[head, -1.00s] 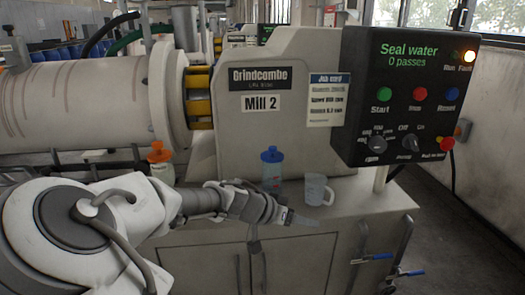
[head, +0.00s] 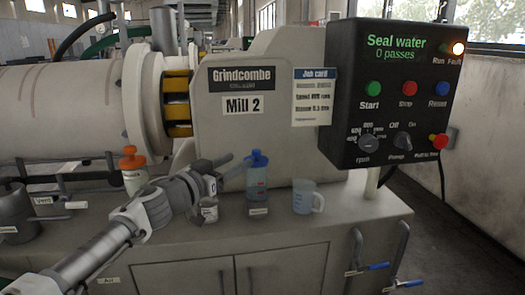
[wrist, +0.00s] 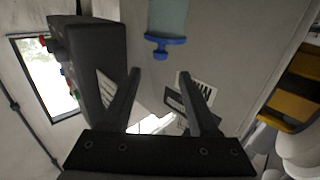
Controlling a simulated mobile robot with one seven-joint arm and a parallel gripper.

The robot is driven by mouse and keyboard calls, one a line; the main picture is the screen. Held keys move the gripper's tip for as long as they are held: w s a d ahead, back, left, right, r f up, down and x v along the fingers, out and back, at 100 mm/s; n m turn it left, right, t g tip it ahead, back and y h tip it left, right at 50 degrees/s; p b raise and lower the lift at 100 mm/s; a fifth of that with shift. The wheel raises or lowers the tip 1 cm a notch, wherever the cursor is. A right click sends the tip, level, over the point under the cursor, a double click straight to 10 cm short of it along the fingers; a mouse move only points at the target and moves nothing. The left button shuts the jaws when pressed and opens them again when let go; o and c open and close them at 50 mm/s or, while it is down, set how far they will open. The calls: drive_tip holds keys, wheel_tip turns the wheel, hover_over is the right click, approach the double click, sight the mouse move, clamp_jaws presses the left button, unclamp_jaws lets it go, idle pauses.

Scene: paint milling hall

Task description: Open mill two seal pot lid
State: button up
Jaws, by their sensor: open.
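The seal pot (head: 258,182), translucent with a blue lid (head: 257,158), stands upright on the cabinet top in front of the Mill 2 housing. Its lid is on. In the wrist view the pot (wrist: 168,17) appears upside down, with its blue lid (wrist: 165,43) beyond the fingertips. My gripper (head: 222,172) is just left of the pot in the head view, near lid height. In the wrist view my gripper (wrist: 159,72) is open with nothing between its fingers. It appears apart from the lid.
A clear jug (head: 303,197) stands right of the pot. An orange-capped bottle (head: 133,172) is at left behind my arm. A small white labelled item (head: 208,211) is below my gripper. The black control panel (head: 392,90) overhangs at right, showing an orange lamp.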

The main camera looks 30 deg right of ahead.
sight(263, 157)
drive_tip(key=b+x, duration=0.2)
drive_tip(key=x, duration=1)
drive_tip(key=shift+w+d+f, duration=0.1)
clamp_jaws()
